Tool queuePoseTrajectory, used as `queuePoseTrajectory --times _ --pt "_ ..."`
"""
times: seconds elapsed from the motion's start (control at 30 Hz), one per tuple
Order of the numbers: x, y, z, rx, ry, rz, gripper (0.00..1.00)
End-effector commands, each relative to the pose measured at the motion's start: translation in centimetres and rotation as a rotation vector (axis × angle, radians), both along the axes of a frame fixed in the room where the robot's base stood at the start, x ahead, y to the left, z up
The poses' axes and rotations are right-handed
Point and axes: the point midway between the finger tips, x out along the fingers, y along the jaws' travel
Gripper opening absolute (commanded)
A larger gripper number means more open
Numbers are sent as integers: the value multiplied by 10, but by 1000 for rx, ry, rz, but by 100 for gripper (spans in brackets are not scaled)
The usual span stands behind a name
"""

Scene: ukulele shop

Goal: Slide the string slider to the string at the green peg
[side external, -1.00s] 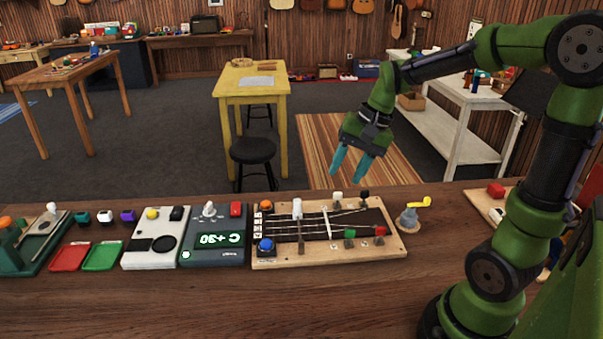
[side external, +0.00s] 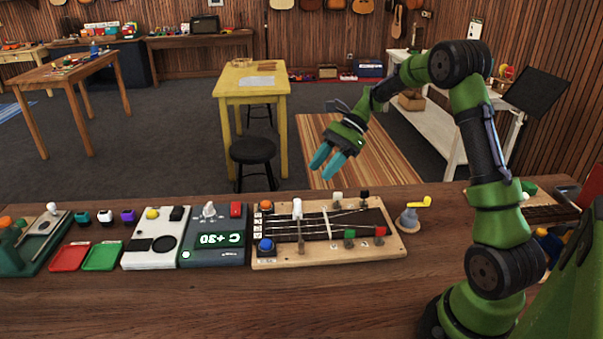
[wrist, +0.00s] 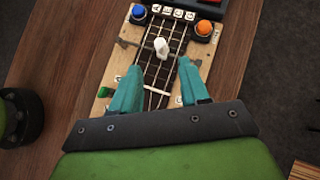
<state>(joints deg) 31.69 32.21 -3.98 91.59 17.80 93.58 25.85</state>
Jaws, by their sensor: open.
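The string board (side external: 393,247) lies on the wooden counter, with a dark fretboard and several pale strings. The string slider has a white upright knob (side external: 297,208) near the board's left part; the knob also shows in the wrist view (wrist: 161,46). The green peg (side external: 349,234) is at the board's near edge, right of the knob and left of a red peg (side external: 380,231). My gripper (side external: 322,170) is open and empty, in the air above and beyond the board. In the wrist view its teal fingers (wrist: 158,88) frame the fretboard, with the knob ahead between them.
An orange button (side external: 266,206) and a blue button (side external: 265,245) sit at the board's left end. A tuner (side external: 219,255) reading C +30 stands left of the board. A grey stand with a yellow crank (side external: 412,215) is at its right.

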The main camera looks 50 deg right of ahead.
Motion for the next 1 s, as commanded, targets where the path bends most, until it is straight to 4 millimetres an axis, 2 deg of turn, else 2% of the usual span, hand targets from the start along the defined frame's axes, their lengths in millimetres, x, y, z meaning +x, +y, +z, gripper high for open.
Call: queuePoseTrajectory --times 0.03,0.3,0.5,0.7,0.97,1.0 --pt "2 9 -9 3 2 4 45" --pt "15 48 -50 1 2 4 45" --pt "21 68 -72 -1 0 3 45" --pt "24 76 -80 -1 -1 1 45" --pt "25 77 -81 -2 -1 1 45" --pt "25 77 -81 -2 -1 1 40"
